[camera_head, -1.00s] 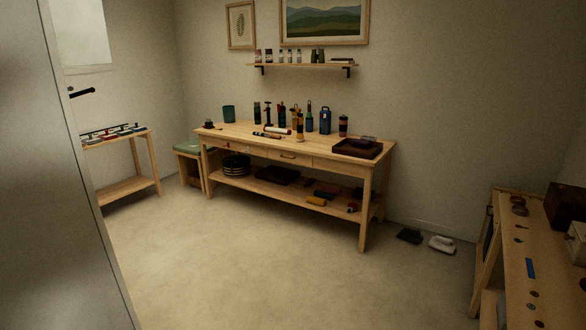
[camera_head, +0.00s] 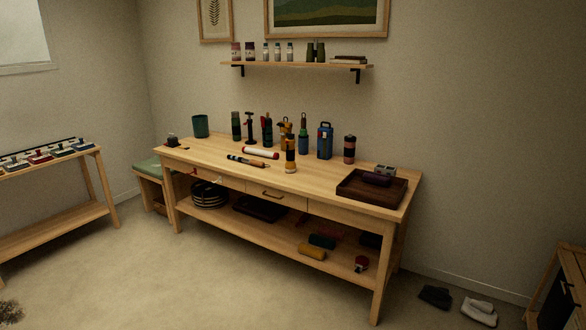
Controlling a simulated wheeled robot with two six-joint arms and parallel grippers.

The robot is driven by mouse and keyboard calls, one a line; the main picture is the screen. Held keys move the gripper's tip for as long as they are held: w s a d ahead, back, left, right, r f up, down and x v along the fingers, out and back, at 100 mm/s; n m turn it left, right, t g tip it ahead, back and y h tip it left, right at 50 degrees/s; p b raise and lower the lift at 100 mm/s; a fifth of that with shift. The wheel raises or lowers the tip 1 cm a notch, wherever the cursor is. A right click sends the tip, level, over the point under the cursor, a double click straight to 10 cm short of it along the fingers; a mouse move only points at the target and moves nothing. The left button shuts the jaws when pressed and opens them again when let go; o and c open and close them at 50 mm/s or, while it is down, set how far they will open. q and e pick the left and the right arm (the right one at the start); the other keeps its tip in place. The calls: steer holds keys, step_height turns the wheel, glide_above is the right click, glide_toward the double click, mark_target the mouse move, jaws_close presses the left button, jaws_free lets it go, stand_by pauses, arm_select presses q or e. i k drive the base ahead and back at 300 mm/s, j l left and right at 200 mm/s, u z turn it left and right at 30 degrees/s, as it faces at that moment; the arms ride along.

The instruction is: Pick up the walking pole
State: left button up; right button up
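A short, thin stick with dark and orange bands (camera_head: 248,161) lies on the workbench top near its front edge; it may be the walking pole, but it is too small to be sure. A white tube with red ends (camera_head: 261,153) lies just behind it. Several upright items stand behind these, among them a dark one with a T-shaped top (camera_head: 250,128) and a yellow-and-black one (camera_head: 290,155). Neither of my grippers is in view.
The wooden workbench (camera_head: 345,212) has a lower shelf with loose items. A dark tray (camera_head: 393,192) sits at its right end. A green-topped stool (camera_head: 147,170) stands at its left. A side table (camera_head: 60,232) is at left. Floor in front is clear.

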mark_target(261, 164)
steer(key=i+j, duration=0.6)
steer(key=i, duration=0.15)
steer(key=i+j, duration=0.55)
steer(key=i, duration=0.2)
steer(key=i+j, duration=0.1)
steer(key=j, duration=0.2)
steer(key=i+j, duration=0.1)
steer(key=j, duration=0.2)
